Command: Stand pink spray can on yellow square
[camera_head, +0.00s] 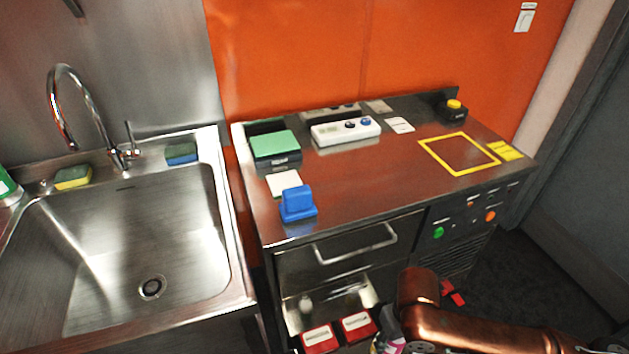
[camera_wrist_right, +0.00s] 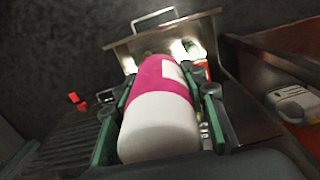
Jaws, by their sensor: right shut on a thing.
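The pink spray can (camera_wrist_right: 160,105) is white with a pink band and fills the middle of the right wrist view, its white end towards the camera. My right gripper (camera_wrist_right: 163,85) is shut on it, with green-edged fingers along both sides. In the head view my right arm comes in at the bottom right, and only a small pink and white part of the can (camera_head: 391,322) shows by the open drawer. The yellow square (camera_head: 459,153) is an empty outline on the right of the steel counter, above and to the right of the can. My left gripper is not in view.
An open lower drawer (camera_head: 328,301) holds red boxes (camera_head: 319,339). On the counter are a blue block (camera_head: 297,203), a green-topped box (camera_head: 275,147), a white control box (camera_head: 345,131) and a yellow button (camera_head: 454,105). The sink (camera_head: 120,260) is at left.

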